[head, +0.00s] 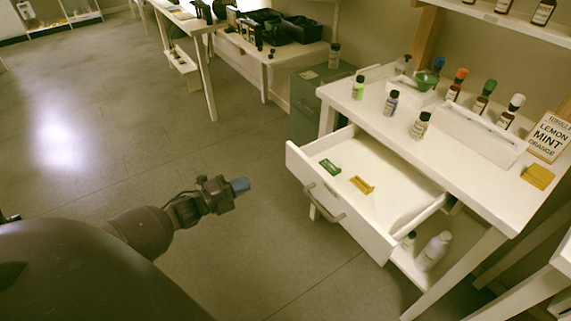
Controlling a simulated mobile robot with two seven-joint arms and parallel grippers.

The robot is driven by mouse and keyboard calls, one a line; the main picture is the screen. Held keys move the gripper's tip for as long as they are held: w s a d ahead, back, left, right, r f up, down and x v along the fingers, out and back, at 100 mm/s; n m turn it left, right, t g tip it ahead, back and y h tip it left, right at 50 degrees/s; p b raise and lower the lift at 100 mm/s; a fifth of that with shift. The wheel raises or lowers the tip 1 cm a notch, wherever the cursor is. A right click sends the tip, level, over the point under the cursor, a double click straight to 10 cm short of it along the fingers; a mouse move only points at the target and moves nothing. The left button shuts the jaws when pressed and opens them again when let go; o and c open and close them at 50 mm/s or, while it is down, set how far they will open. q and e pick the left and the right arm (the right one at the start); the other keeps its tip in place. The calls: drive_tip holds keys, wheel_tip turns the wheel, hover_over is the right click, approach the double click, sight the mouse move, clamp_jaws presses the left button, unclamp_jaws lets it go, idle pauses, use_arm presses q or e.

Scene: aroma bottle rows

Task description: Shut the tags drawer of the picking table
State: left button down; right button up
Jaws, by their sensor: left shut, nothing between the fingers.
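The tags drawer (383,205) of the white picking table (390,116) is pulled out. Its front panel (330,215) faces left and carries a metal bar handle (324,202). A green tag (329,166) and a yellow tag (362,185) lie in the drawer. My left gripper (240,186) is shut and empty, with bluish fingertips. It is to the left of the drawer front, apart from the handle, over the floor. My right gripper is out of view.
Several bottles, a green bowl (427,80), a white rack (470,135), a yellow block (537,177) and a flavour sign (549,136) are on the tabletop. A white bottle (433,251) stands on the low shelf. A grey cabinet (305,95) is behind. Floor left of the drawer is clear.

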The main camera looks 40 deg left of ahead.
use_arm(q)
drive_tip(key=b, duration=0.2)
approach(292, 162)
drive_tip(key=x, duration=0.5)
drive_tip(key=shift+w+f, duration=0.25)
drive_tip(key=shift+w, duration=0.1)
drive_tip(key=shift+x, duration=0.85)
drive_tip(key=shift+w+r, duration=0.1)
drive_tip(key=shift+r, duration=0.05)
drive_tip(key=shift+w+d, duration=0.1)
